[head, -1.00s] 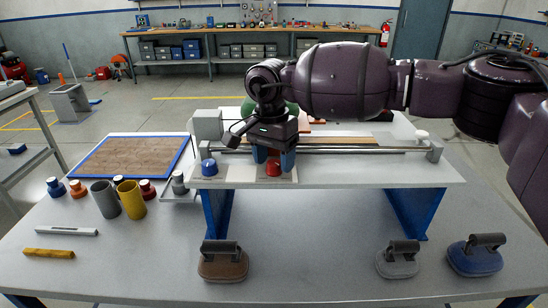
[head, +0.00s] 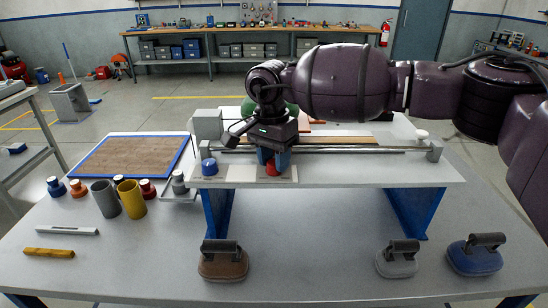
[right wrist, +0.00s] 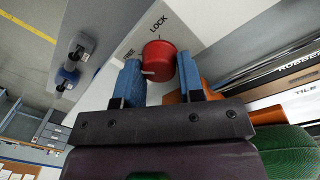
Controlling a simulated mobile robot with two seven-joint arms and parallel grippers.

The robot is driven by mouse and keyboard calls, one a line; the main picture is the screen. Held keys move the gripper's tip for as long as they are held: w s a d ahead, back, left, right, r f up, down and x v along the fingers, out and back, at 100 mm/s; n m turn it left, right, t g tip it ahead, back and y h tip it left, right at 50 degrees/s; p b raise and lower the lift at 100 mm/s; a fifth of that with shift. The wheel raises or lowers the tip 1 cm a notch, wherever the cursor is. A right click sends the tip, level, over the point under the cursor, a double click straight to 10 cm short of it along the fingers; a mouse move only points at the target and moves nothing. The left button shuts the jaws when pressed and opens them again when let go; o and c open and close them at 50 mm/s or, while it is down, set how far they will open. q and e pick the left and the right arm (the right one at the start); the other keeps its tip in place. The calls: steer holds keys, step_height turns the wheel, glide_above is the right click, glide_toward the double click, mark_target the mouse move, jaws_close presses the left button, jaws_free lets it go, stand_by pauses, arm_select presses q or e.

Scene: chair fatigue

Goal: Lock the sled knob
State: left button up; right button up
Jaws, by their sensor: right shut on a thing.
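The red knob (head: 272,170) is on the front strip of the raised white bench. My right gripper (head: 273,158) points down at it, its two blue fingers on either side. In the right wrist view the red knob (right wrist: 161,62) sits between the fingertips of my right gripper (right wrist: 163,75), which is shut on it. The word LOCK (right wrist: 158,24) and a short tick are printed beside the knob. A pale mark on the knob's lower left side does not line up with that tick. My left gripper is not in view.
A blue knob (head: 209,167) sits left of the red one. Metal rails (head: 340,150) run behind them. Yellow (head: 131,198) and grey (head: 106,199) cups stand at left. Handled blocks (head: 223,262) lie in front. The table's front middle is clear.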

steer(key=m, duration=0.3)
steer(key=shift+r+m, duration=0.1)
steer(key=shift+m, duration=0.2)
steer(key=m+p, duration=0.1)
steer(key=m, duration=0.3)
steer(key=shift+d+m, duration=0.1)
steer(key=shift+m, duration=0.2)
steer(key=m+p, duration=0.1)
steer(key=m, duration=0.3)
steer(key=shift+m+y, duration=0.3)
steer(key=shift+y, duration=0.1)
steer(key=shift+s+m+p, duration=0.1)
steer(key=shift+m+p, duration=0.45)
steer(key=shift+m, duration=1.65)
steer(key=o, duration=0.9)
steer(key=r, duration=1)
steer(key=shift+w+d+r+b, duration=0.3)
steer(key=shift+r+b, duration=0.05)
steer(key=shift+b, duration=0.05)
steer(key=shift+s, duration=0.1)
